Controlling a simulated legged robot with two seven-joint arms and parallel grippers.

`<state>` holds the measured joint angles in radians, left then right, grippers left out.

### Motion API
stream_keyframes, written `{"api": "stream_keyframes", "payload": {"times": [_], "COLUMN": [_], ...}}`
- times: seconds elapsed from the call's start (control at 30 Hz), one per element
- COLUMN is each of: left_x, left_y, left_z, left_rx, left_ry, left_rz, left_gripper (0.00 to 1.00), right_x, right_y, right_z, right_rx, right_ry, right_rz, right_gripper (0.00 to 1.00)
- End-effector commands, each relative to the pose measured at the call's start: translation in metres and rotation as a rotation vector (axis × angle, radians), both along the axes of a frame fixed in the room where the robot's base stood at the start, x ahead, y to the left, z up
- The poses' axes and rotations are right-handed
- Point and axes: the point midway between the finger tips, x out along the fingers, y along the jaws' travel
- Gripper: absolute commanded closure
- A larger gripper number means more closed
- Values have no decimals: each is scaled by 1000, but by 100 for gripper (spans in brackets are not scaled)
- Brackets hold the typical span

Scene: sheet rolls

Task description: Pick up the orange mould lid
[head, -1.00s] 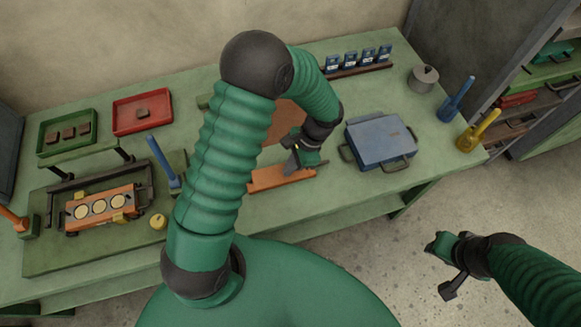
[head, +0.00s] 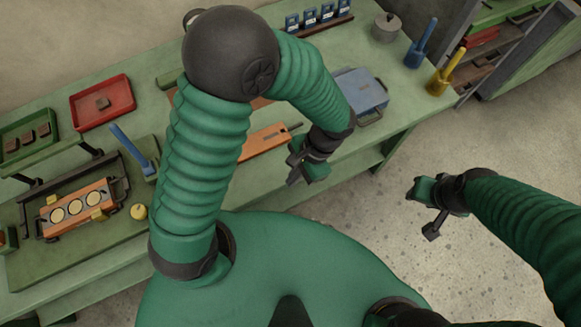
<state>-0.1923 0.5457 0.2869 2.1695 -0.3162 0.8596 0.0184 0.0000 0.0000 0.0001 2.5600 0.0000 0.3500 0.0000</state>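The orange mould lid (head: 262,142) is a flat orange bar with a dark handle at its right end. It lies on the green bench near the front edge, partly hidden behind my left arm. My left gripper (head: 295,168) is just right of and in front of the lid, over the bench edge. Its dark jaws look apart, with nothing seen between them. My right gripper (head: 422,212) hangs over the floor, apart from the bench, and looks open and empty.
An orange mould (head: 78,208) with several round cream fills sits in a dark frame at left. A red tray (head: 119,105), a blue box (head: 360,92), a pot (head: 386,28), and blue (head: 419,48) and yellow (head: 445,75) tools stand on the bench. My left arm hides the bench's middle.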

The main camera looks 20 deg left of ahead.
Motion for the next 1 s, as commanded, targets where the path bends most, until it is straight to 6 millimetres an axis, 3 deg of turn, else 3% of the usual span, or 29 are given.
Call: {"api": "stream_keyframes", "payload": {"times": [0.13, 0.7, 1.0], "left_x": [0, 1, 1], "left_y": [0, 1, 0], "left_z": [0, 0, 1], "left_rx": [0, 0, 0], "left_ry": [0, 0, -1], "left_rz": [0, 1, 0], "left_gripper": [97, 22, 20], "right_x": [0, 0, 0], "right_y": [0, 0, 0], "right_z": [0, 0, 0], "right_rx": [0, 0, 0], "right_ry": [0, 0, 0], "right_rz": [0, 0, 0], "right_gripper": [64, 64, 64]}}
